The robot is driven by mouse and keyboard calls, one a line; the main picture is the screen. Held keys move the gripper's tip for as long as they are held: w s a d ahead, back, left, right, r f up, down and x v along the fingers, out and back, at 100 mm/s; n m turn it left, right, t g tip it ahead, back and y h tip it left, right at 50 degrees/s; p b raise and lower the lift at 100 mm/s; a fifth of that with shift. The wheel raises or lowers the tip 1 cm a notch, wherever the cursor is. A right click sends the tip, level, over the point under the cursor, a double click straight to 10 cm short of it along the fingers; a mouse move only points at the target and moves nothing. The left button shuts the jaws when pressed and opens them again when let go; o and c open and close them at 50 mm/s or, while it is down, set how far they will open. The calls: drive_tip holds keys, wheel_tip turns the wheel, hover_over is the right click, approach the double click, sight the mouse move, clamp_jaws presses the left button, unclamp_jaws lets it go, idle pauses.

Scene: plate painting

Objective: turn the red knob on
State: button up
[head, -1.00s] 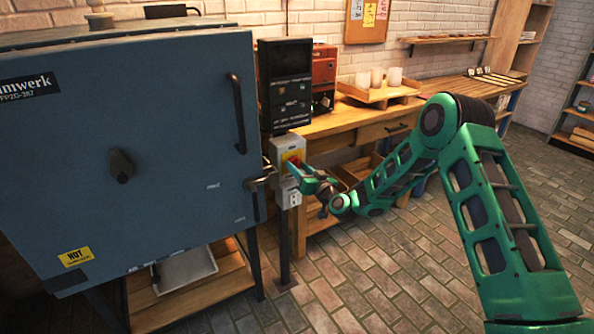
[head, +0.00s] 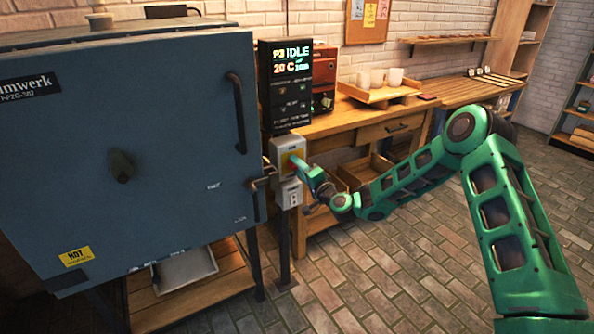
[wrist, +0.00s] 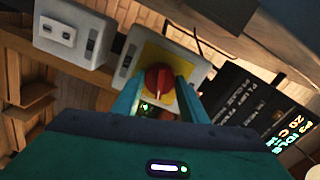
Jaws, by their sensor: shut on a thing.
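The red knob (wrist: 157,84) sits on a yellow plate on a grey switch box, seen in the wrist view. In the head view the switch box (head: 284,145) stands on a post beside the blue kiln, and the knob is largely hidden behind my gripper. My gripper (wrist: 155,92) is shut on the red knob, with one green finger on each side of it. It also shows in the head view (head: 297,162), reaching the box from the right. The control display (head: 286,85) above the box is lit and reads "IDLE" and "20 C".
The blue kiln (head: 180,215) with its door handles fills the left. A second grey box with a socket (head: 289,193) is below the switch box. A wooden workbench (head: 345,118) with a tray of cups (head: 380,92) stands behind. The brick floor at right is open.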

drive_tip(key=shift+d+f+m, duration=0.1)
drive_tip(key=shift+m, duration=0.75)
drive_tip(key=shift+d+f+m, duration=0.1)
drive_tip(key=shift+m, duration=0.75)
drive_tip(key=o, duration=0.9)
drive_tip(key=shift+c, duration=0.2)
drive_tip(key=shift+o, duration=0.9)
drive_tip(key=shift+a, duration=0.1)
drive_tip(key=v, duration=1)
drive_tip(key=shift+s+d, duration=0.25)
drive_tip(key=shift+d, duration=0.05)
drive_tip(key=shift+r, duration=0.1)
